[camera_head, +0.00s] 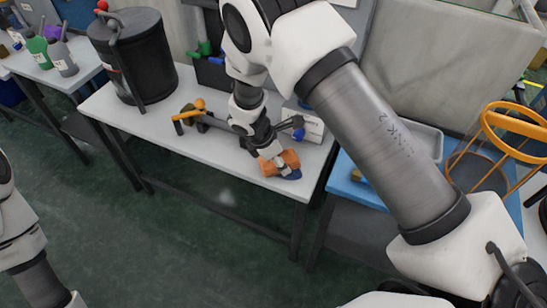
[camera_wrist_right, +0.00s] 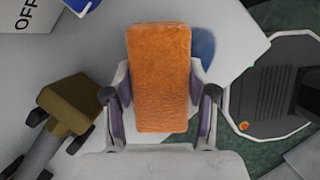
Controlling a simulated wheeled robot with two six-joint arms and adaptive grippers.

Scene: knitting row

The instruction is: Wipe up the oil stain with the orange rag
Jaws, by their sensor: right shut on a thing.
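The orange rag (camera_head: 291,158) is a thick, roughly rectangular pad at the front right part of the white table. My right gripper (camera_head: 275,162) is shut on it. In the right wrist view the rag (camera_wrist_right: 160,60) stands between the two fingers of the gripper (camera_wrist_right: 162,112). A flat blue patch (camera_wrist_right: 205,44), possibly the oil stain, shows partly behind the rag on the table. It also shows in the head view as a dark blue spot (camera_head: 292,175) just below the rag. I cannot tell whether the rag touches it. My left gripper is out of view.
The white table (camera_head: 215,158) has clear room along its front. A black drum (camera_head: 135,60), a yellow-handled tool (camera_head: 187,116) and a white box (camera_head: 313,128) stand behind. A blue table (camera_head: 350,185) with a grey tray (camera_head: 428,138) and orange wire frame (camera_head: 503,125) is at right.

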